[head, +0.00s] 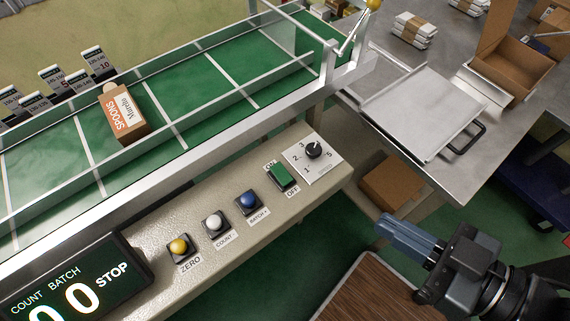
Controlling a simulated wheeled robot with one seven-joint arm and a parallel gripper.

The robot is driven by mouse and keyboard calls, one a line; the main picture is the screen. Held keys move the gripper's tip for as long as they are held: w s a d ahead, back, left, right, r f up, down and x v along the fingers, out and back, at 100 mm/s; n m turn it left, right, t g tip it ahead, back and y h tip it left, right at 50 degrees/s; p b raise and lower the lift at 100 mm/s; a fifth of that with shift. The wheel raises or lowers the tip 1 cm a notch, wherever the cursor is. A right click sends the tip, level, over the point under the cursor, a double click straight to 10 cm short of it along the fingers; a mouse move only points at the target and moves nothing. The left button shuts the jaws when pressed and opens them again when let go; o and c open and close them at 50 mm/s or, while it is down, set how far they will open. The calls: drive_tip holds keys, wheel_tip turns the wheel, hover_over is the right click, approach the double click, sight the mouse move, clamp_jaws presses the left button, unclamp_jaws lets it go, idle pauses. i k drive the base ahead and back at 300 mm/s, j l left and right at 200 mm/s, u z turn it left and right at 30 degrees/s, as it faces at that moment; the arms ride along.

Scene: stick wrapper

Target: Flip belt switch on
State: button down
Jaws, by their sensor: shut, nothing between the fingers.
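The belt switch (281,177) is a green rocker on the beige control panel (170,222), with ON printed at its upper left and OFF below it. I cannot tell which way the rocker is tilted. The green belt (180,97) runs behind the panel and carries a box labelled SPOONS (125,115). The display (70,285) at the lower left reads STOP beside a 0. My gripper (384,228) is at the lower right, to the right of the switch and apart from it. Its blue fingers are shut and empty.
A dial (313,150) sits just right of the switch. A blue button (248,202), a white button (214,222) and a yellow button (179,247) lie to its left. A metal table (520,120) with a tray (422,112) stands at the right. Space between gripper and panel looks clear.

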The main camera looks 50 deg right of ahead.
sight(283, 176)
drive_tip(key=k+l+u, duration=0.1)
drive_tip(key=u, duration=0.25)
drive_tip(key=k+u, duration=0.45)
drive_tip(key=u, duration=0.2)
drive_tip(key=k+z, duration=0.15)
drive_tip(key=z, duration=0.25)
drive_tip(key=k+l+z, duration=0.1)
drive_tip(key=z, duration=0.35)
drive_tip(key=k+l+z, duration=0.15)
drive_tip(key=z, duration=0.25)
